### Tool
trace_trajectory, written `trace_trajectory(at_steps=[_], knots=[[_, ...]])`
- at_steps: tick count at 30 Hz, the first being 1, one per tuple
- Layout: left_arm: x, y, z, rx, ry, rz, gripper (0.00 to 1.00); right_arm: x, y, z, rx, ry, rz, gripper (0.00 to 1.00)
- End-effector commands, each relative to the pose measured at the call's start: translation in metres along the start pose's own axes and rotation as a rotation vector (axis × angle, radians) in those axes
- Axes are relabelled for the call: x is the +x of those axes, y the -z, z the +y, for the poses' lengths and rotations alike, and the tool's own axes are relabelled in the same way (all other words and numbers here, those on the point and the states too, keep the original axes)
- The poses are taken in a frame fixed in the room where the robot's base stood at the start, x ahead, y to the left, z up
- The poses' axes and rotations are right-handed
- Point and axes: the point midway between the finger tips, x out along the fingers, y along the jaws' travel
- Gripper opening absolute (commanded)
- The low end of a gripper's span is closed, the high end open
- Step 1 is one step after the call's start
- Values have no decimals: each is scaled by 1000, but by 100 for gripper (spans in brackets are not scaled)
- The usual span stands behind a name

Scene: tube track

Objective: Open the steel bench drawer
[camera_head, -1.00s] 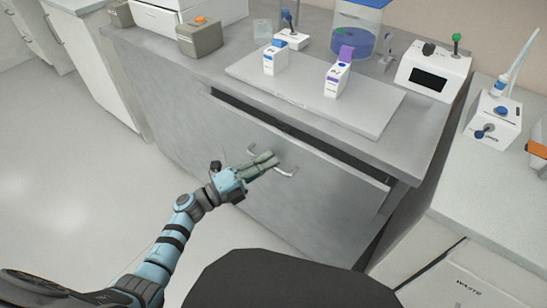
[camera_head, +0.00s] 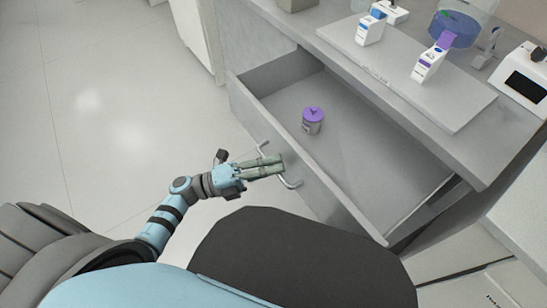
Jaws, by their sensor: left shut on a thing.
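The steel bench drawer (camera_head: 366,150) is pulled well out from under the bench top, and its inside shows. Its curved bar handle (camera_head: 291,184) is on the drawer front. My left gripper (camera_head: 274,166) is at the handle and shut on it; the fingers hide the middle of the bar. A small grey jar with a purple lid (camera_head: 312,122) stands upright inside the drawer, toward the left part. My right gripper is not in view.
The bench top (camera_head: 493,153) overhangs the drawer's back. On it, a flat tray (camera_head: 455,108) holds a blue-marked box (camera_head: 370,30) and a purple-marked box (camera_head: 428,66). A white device (camera_head: 520,85) stands at right. The floor at left is clear.

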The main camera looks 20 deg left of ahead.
Motion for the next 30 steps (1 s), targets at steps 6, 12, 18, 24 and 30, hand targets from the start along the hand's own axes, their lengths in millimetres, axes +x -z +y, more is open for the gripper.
trace_trajectory(at_steps=[6,12,18,24,30], knots=[[-1,2,0,1,-2,7,0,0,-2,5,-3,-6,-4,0],[-2,2,0,1,-2,5,0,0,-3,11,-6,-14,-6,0],[-2,2,0,0,-1,4,18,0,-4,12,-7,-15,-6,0],[-5,2,0,-1,-1,3,18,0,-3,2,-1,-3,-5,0],[-44,2,1,-2,-7,4,18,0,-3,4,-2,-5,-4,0]])
